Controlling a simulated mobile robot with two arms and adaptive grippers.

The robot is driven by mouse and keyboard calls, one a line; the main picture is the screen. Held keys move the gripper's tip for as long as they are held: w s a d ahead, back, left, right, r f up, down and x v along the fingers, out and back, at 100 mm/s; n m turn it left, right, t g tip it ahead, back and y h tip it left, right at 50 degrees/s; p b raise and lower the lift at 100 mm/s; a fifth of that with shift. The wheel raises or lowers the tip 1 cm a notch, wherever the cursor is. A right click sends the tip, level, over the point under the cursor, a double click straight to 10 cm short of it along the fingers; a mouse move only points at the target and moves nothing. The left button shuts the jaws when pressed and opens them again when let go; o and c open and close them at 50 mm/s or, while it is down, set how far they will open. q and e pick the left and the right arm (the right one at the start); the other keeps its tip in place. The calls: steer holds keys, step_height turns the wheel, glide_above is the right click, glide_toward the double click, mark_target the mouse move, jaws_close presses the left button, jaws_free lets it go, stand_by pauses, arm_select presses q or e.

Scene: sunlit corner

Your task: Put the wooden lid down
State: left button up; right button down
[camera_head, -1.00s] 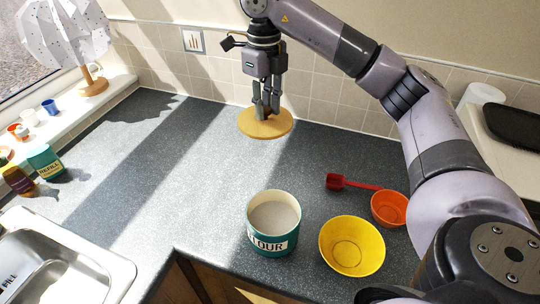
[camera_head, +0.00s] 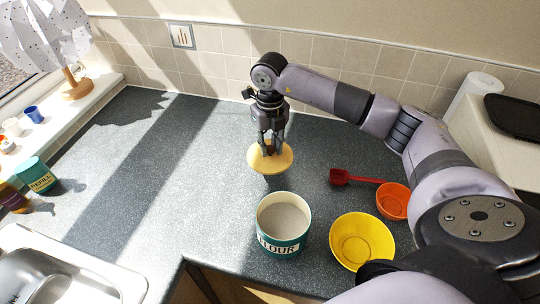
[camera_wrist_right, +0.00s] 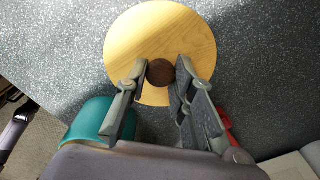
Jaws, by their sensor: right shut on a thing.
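The round pale wooden lid (camera_head: 270,161) is behind the open teal flour canister (camera_head: 283,244). My right gripper (camera_head: 270,147) is above it, shut on its dark knob. In the right wrist view the lid (camera_wrist_right: 150,32) is below the fingers (camera_wrist_right: 160,73), which close on the knob from both sides. The lid looks about level. I cannot tell whether its underside touches the counter. The canister also shows at the lower left of the wrist view (camera_wrist_right: 92,124). My left gripper is not in view.
A red scoop (camera_head: 340,177), an orange bowl (camera_head: 393,202) and a yellow bowl (camera_head: 362,241) stand on the right. The sink (camera_head: 60,275) is at the lower left. The grey counter (camera_head: 170,170) is clear left of the lid. A tiled wall (camera_head: 215,70) runs behind.

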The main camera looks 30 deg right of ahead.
mark_target(270, 160)
steer(key=shift+f, duration=0.8)
step_height(270, 160, down, 4)
steer(key=shift+f+p, duration=0.1)
steer(key=shift+p, duration=0.6)
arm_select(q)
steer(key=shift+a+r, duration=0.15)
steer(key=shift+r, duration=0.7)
arm_select(e)
steer(key=shift+f, duration=0.1)
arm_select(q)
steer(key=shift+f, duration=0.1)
arm_select(e)
steer(key=shift+f, duration=0.1)
steer(key=shift+f+b, duration=0.15)
steer(key=shift+b, duration=0.15)
steer(key=c, duration=1.4)
jaws_free()
steer(key=shift+o, duration=0.2)
